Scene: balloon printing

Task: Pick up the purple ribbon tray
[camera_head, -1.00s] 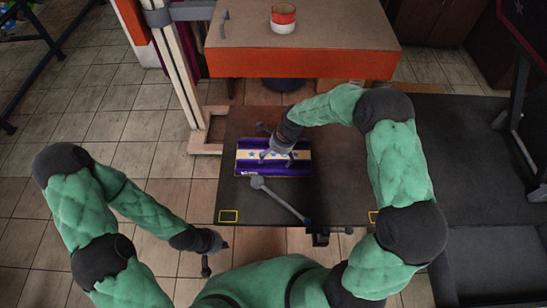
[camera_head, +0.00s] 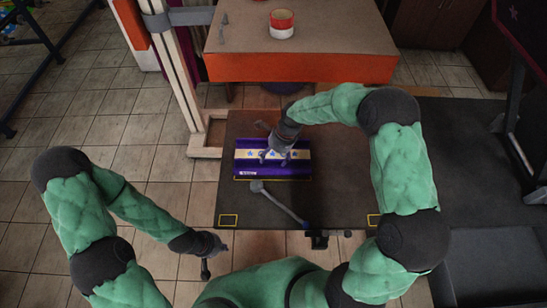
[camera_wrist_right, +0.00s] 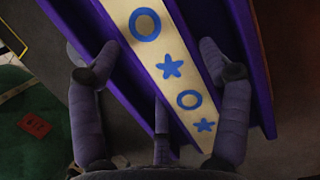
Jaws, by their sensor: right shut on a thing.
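The purple ribbon tray (camera_head: 297,170) is over the dark table, with a cream ribbon with blue stars and rings along its middle. My right gripper (camera_head: 273,157) reaches onto it from above and is shut on it. In the right wrist view the tray (camera_wrist_right: 242,60) fills the middle, and the right gripper's fingers (camera_wrist_right: 165,65) lie on either side of the ribbon strip. The part they hold is hidden beneath the ribbon. My left gripper (camera_head: 206,270) hangs over the floor at the lower left, apart from the tray; its fingers are too small to read.
The dark table (camera_head: 340,200) has yellow corner marks and a grey lever arm (camera_head: 280,203) in front of the tray. An orange-edged raised platform (camera_head: 300,68) stands behind, with a red and white roll (camera_head: 282,24) on it. A wooden upright frame (camera_head: 180,75) stands at the left.

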